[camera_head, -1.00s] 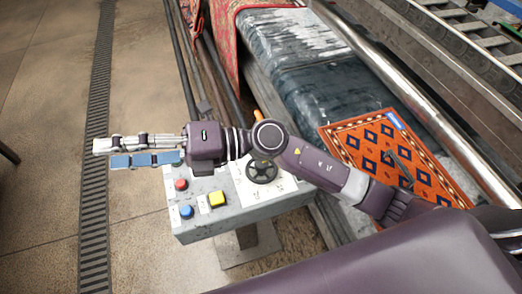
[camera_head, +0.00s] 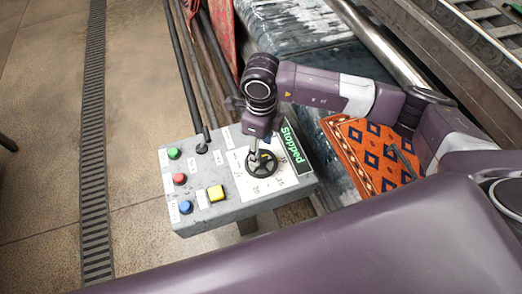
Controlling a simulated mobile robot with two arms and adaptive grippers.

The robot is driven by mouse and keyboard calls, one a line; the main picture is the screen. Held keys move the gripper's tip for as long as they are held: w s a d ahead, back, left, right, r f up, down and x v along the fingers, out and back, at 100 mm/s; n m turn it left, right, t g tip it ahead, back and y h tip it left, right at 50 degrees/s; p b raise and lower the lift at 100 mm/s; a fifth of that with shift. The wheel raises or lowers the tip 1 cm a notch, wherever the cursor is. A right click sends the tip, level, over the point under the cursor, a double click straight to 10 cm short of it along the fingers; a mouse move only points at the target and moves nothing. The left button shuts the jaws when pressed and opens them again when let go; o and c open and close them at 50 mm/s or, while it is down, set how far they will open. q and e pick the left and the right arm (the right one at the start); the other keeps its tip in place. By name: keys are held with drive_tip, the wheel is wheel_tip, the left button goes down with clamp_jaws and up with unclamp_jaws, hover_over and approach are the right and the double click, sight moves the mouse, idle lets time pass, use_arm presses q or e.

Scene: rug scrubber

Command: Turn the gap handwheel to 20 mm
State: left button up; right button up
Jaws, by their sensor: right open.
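The black gap handwheel (camera_head: 264,173) sits on a white dial plate (camera_head: 253,189) on the grey control box. Printed scale numbers, including 20 and 15, surround it. My right gripper (camera_head: 253,155) points down from above, over the far part of the handwheel. It is open, and its fingertips overlap the wheel in the picture; I cannot tell whether they touch it. The gripper covers part of the wheel and the far side of the dial, so the present setting is not readable. My left gripper is not in view.
An orange patterned rug (camera_head: 365,150) lies to the right.

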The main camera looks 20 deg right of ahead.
drive_tip(key=shift+f+p, duration=0.4)
drive_tip(key=shift+f, duration=1.65)
drive_tip(key=c, duration=1.2)
drive_tip(key=shift+o, duration=0.2)
